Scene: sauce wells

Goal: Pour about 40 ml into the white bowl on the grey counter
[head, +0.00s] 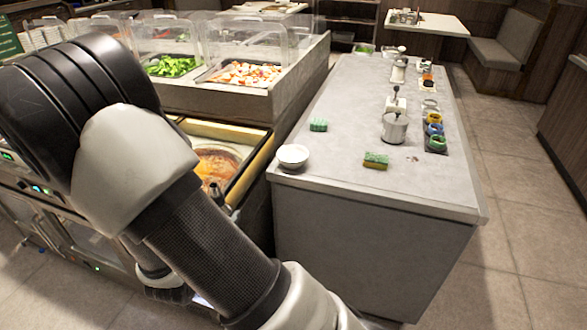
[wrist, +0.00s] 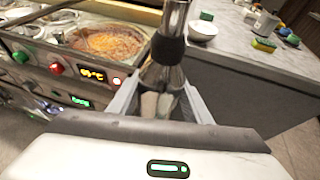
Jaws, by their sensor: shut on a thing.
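The white bowl (head: 293,156) sits upright at the near left corner of the grey counter (head: 345,185). It also shows at the top of the wrist view (wrist: 203,30), beyond my gripper. My gripper (wrist: 160,100) is shut on a metal handle with a black band (wrist: 168,50), which points up and away from the jaws. The far end of the held thing is cut off by the frame, so I cannot tell its contents. A sauce well (head: 218,160) with red-brown sauce lies left of the counter. My arm hides most of my gripper in the head view.
A green sponge (head: 318,125) and a yellow-green sponge (head: 376,160) lie near the bowl. A metal pot (head: 394,128) and several coloured small containers stand farther back. A long thin rod (wrist: 38,14) crosses the wrist view's upper left. Clear-covered food trays stand behind the well.

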